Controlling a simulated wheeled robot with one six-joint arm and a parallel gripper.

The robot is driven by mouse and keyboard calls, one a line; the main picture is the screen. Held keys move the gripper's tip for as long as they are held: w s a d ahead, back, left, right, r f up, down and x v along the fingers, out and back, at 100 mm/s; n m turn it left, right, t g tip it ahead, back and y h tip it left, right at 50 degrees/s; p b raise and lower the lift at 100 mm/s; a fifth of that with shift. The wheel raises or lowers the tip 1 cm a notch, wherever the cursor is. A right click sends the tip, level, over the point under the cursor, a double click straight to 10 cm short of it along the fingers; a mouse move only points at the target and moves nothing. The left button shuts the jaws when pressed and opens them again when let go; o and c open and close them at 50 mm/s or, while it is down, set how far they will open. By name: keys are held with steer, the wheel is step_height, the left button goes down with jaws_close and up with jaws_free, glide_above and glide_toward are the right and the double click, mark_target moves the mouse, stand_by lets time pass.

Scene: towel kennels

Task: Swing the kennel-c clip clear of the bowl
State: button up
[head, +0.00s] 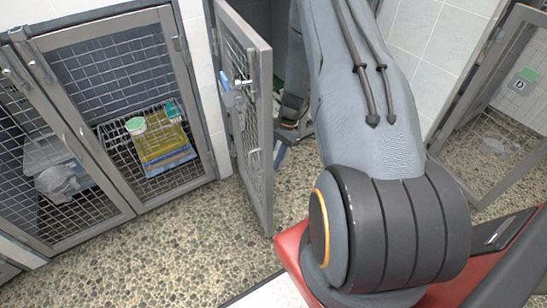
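A grey mesh kennel door (262,130) stands swung open in the middle of the head view; its letter is not visible. A small light-blue piece (226,86) shows at the door beside its metal latch (246,87); I cannot tell whether it is the clip. My arm reaches down behind the door, and my gripper (287,130) shows only in part as dark pieces at the kennel opening. I cannot tell whether it is open or holds anything. The inside of this kennel and any bowl there are mostly hidden by the door and my arm.
Left, a closed kennel (189,100) holds yellow and blue folded towels (165,145) on a wire rack. Right, a kennel tagged D (523,80) has a clear bowl (495,144) on its floor. The pebbled floor (170,250) in front is clear.

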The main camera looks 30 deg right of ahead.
steer(key=m+t+p, duration=0.1)
steer(key=m, duration=0.2)
steer(key=m+t, duration=0.1)
steer(key=m, duration=0.2)
steer(key=shift+s+p, duration=0.2)
steer(key=shift+p, duration=0.2)
steer(key=m+t+h+b, duration=0.1)
steer(key=m+t, duration=0.1)
steer(key=m, duration=0.3)
steer(key=shift+a, duration=0.1)
steer(key=shift+m+h+b, duration=0.3)
steer(key=shift+b, duration=0.05)
steer(key=o, duration=1)
steer(key=shift+s, duration=0.1)
steer(key=shift+o, duration=0.2)
steer(key=p+v, duration=0.1)
steer(key=v, duration=0.7)
steer(key=shift+f, duration=0.1)
